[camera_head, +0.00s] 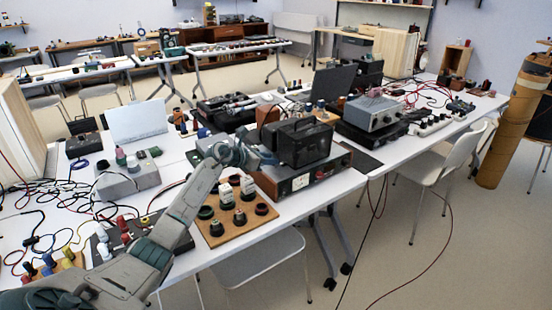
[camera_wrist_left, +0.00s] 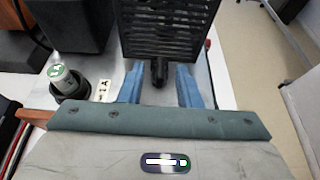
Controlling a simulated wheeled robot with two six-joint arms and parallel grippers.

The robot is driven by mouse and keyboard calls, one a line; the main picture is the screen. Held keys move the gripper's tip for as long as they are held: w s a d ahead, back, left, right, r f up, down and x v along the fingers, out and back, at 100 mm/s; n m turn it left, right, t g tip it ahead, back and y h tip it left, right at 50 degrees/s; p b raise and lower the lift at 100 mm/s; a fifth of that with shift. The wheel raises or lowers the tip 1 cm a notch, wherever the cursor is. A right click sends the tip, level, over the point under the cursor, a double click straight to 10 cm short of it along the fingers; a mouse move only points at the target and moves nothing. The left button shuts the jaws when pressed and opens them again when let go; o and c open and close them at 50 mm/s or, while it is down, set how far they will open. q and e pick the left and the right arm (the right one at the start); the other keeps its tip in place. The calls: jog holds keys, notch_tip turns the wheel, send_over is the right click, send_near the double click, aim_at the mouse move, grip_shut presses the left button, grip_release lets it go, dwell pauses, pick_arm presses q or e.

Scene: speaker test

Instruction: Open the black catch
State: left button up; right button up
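The black catch (camera_wrist_left: 159,74) is a small dark knob at the lower edge of a black box with a slotted grille (camera_wrist_left: 168,28). In the head view the black box (camera_head: 304,143) stands on a grey and red instrument at the middle of the table; the catch is hidden there behind my gripper or too small to tell. My left gripper (camera_head: 250,154) is at the box's left side. In the wrist view its blue fingers (camera_wrist_left: 160,84) are apart, one on each side of the catch, with a visible gap on both sides. My right gripper is not in view.
The instrument with a meter (camera_head: 302,182) is under the box. A grey device (camera_head: 374,113) and cables are to the right. A bottle with a green and white top (camera_wrist_left: 62,77) stands left of the fingers.

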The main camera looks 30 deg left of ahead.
pick_arm(q)
jog(key=shift+x, duration=1.8)
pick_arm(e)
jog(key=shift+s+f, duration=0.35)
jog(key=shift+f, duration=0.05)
pick_arm(q)
grip_shut()
jog(key=shift+d, duration=0.1)
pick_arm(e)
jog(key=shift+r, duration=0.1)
